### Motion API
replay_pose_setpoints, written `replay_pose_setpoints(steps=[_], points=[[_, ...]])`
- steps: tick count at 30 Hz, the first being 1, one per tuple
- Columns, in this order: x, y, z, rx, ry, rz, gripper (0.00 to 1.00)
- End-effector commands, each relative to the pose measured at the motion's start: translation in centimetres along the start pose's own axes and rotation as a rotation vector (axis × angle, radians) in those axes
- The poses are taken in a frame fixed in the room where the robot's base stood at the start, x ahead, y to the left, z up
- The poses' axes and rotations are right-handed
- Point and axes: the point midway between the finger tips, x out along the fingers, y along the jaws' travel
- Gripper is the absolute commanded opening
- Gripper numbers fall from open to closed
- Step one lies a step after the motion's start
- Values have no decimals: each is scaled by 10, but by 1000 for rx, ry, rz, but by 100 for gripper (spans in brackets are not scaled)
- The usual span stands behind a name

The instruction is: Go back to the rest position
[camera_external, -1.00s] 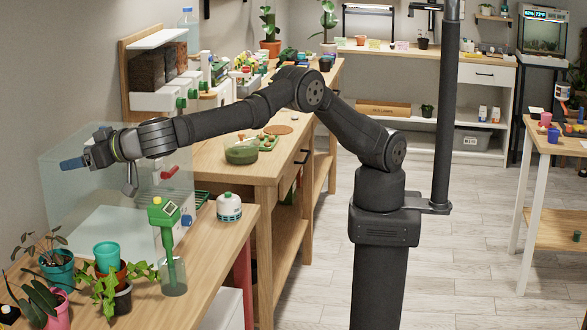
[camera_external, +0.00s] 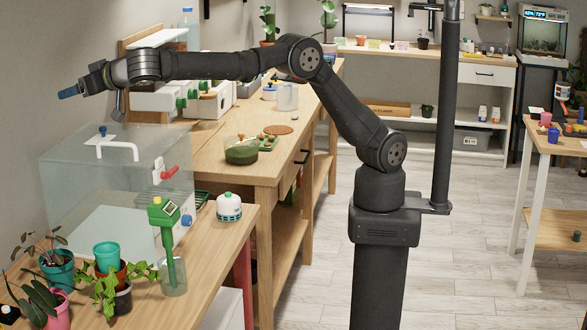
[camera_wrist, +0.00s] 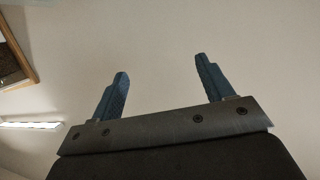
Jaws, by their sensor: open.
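My gripper (camera_external: 72,91) is at the upper left of the external view, raised in the air above and behind the clear box. In the wrist view its two blue fingers (camera_wrist: 162,90) stand wide apart with nothing between them, facing a plain wall. My arm reaches left from its post, roughly level at the forearm. The gripper touches nothing that I can see.
Potted plants (camera_external: 57,265) and a green-handled tool (camera_external: 168,240) are on the front bench. A wooden shelf unit (camera_external: 128,52) stands on the back bench behind my forearm.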

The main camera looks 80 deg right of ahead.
Motion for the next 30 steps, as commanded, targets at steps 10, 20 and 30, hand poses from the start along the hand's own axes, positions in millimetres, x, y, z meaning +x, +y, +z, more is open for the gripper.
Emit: replay_pose_setpoints(steps=[10,20,30], points=[[17,56,-44,5,1,13,73],[31,112,-75,5,0,14,73],[44,175,-97,1,1,1,73]])
